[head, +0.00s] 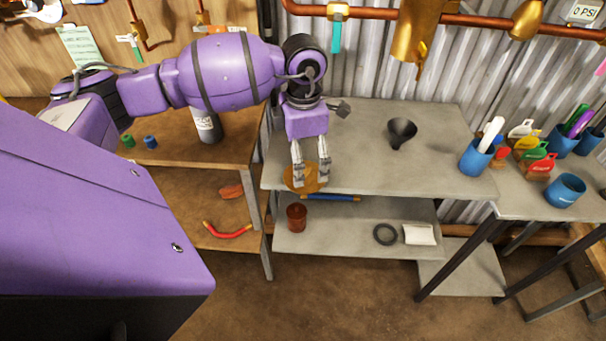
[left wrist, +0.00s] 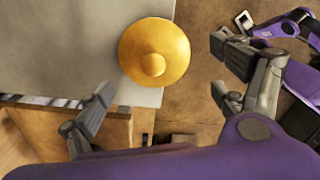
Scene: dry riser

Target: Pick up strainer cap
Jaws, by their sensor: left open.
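The strainer cap is a round brass-yellow disc with a knob in its middle. In the head view the strainer cap (head: 308,184) is at the front left edge of the grey table top (head: 360,145), partly hidden by my fingers. In the left wrist view the strainer cap (left wrist: 155,52) shows whole and overlaps the table's edge. My left gripper (head: 311,179) points down over it, open, with its fingers spread. In the left wrist view the cap lies between the two fingers of my left gripper (left wrist: 162,78), with visible gaps to both.
A dark funnel (head: 402,132) stands on the table top behind and right of the cap. A blue cup (head: 476,157) with markers is at the right end. The lower shelf holds a red-brown cup (head: 296,217), a black ring (head: 385,234) and a white block (head: 419,234). Copper pipes (head: 470,20) run along the wall.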

